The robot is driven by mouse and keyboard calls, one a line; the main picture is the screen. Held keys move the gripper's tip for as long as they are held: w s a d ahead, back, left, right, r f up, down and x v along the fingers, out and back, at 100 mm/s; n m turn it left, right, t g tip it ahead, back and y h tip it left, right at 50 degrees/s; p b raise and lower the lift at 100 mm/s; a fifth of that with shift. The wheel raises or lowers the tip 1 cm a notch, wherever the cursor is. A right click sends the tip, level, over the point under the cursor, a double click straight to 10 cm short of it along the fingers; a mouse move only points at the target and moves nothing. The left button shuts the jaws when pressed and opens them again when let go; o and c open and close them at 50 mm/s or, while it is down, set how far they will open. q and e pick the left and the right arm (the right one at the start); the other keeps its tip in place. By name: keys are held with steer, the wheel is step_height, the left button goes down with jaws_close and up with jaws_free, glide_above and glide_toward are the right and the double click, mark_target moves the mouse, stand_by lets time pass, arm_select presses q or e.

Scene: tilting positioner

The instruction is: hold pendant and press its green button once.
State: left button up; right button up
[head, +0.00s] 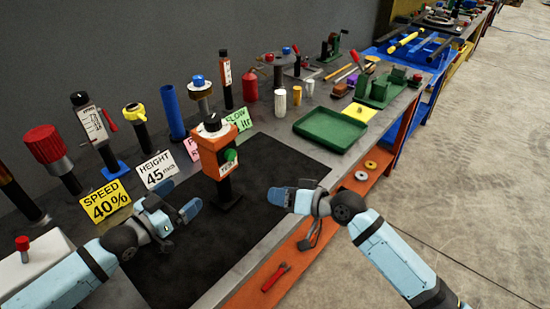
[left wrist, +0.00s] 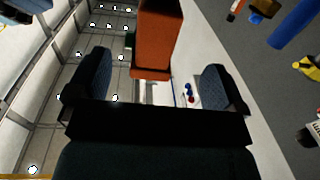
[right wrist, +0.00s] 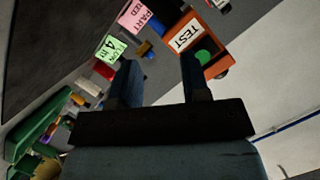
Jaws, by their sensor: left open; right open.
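The orange pendant (head: 212,150) stands upright on a black stand on the dark mat, with a black knob on top. Its green button (head: 231,156) is on the side towards my right arm. My left gripper (head: 178,202) is open and empty, left of and in front of the pendant; in the left wrist view the pendant (left wrist: 157,45) shows ahead between the fingers. My right gripper (head: 288,194) is open and empty, apart to the pendant's right. The right wrist view shows the pendant's TEST label (right wrist: 186,35) and green button (right wrist: 203,57), partly behind one finger.
A yellow SPEED card (head: 106,201) and a white HEIGHT card (head: 157,170) stand left of the pendant. A blue cylinder (head: 172,112) and several tools stand behind. A green tray (head: 330,129) lies at the back right. The dark mat (head: 265,170) is bare around the stand.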

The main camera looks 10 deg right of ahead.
mark_target(219, 166)
arm_select(q)
steer(key=x, duration=1.3)
steer(key=shift+w+d, duration=0.25)
steer(key=shift+d, duration=0.1)
arm_select(e)
steer(key=w+a+r+g+y, duration=0.1)
steer(key=w+r+y, duration=0.1)
steer(key=r, duration=0.7)
steer(key=shift+w+n+g, duration=0.3)
steer(key=shift+w+n, duration=0.1)
steer(key=shift+w, duration=0.3)
arm_select(q)
steer(key=c, duration=1.4)
arm_select(e)
steer(key=shift+c, duration=0.2)
jaws_close()
